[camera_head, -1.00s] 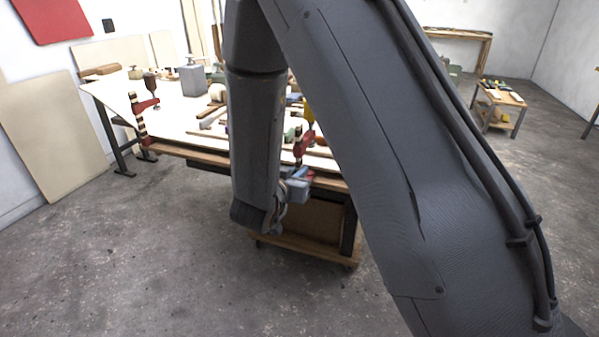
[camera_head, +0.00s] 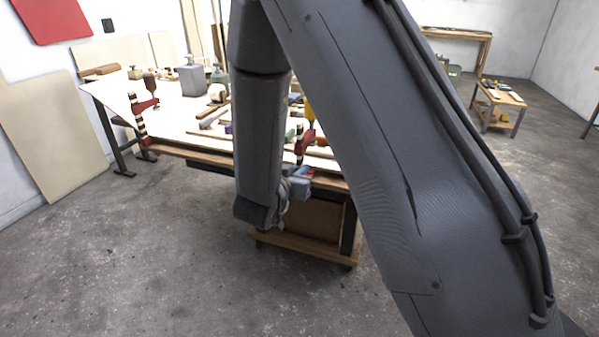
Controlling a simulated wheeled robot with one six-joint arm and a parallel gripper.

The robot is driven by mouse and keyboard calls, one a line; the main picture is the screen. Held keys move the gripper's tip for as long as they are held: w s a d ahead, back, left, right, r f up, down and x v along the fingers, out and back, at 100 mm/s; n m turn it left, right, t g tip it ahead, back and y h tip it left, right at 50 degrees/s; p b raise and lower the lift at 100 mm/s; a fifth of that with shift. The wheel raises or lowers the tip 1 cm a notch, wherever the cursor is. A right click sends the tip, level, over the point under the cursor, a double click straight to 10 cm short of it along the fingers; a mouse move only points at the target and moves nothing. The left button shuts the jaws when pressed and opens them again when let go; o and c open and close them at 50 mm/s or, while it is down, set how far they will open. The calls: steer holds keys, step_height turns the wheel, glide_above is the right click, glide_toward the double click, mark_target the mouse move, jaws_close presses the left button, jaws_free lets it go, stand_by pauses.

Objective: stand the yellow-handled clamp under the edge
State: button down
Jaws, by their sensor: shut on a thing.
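The yellow-handled clamp (camera_head: 307,136) stands upright at the front edge of the workbench, right of my forearm. Its yellow handle (camera_head: 309,110) is on top, with a red jaw and a dark-and-pale striped bar below it. My gripper (camera_head: 302,184) is at the clamp's lower end, just below the table edge, and is shut on it. A bit of red shows at the gripper. The fingertips are small and partly hidden by my arm, so the exact grip and any contact between clamp and edge cannot be told.
A second red clamp (camera_head: 144,107) with a dark handle stands at the workbench's (camera_head: 185,118) left front edge. Tools, blocks and a grey canister (camera_head: 192,79) lie on top. A wooden lower shelf (camera_head: 300,248) is under the bench. The floor in front is clear.

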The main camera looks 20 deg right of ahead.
steer(key=shift+w+d, duration=0.5)
steer(key=shift+w, duration=0.2)
steer(key=shift+w+d, duration=0.45)
steer(key=shift+w, duration=0.3)
steer(key=shift+w+d+b, duration=0.2)
steer(key=shift+w+d, duration=0.55)
steer(key=shift+w, duration=0.2)
steer(key=shift+w+d+b, duration=0.2)
steer(key=shift+w+d, duration=0.5)
steer(key=shift+w, duration=0.25)
steer(key=c, duration=1.8)
jaws_free()
steer(key=shift+o, duration=0.2)
steer(key=shift+s+a, duration=0.1)
steer(key=shift+s, duration=0.05)
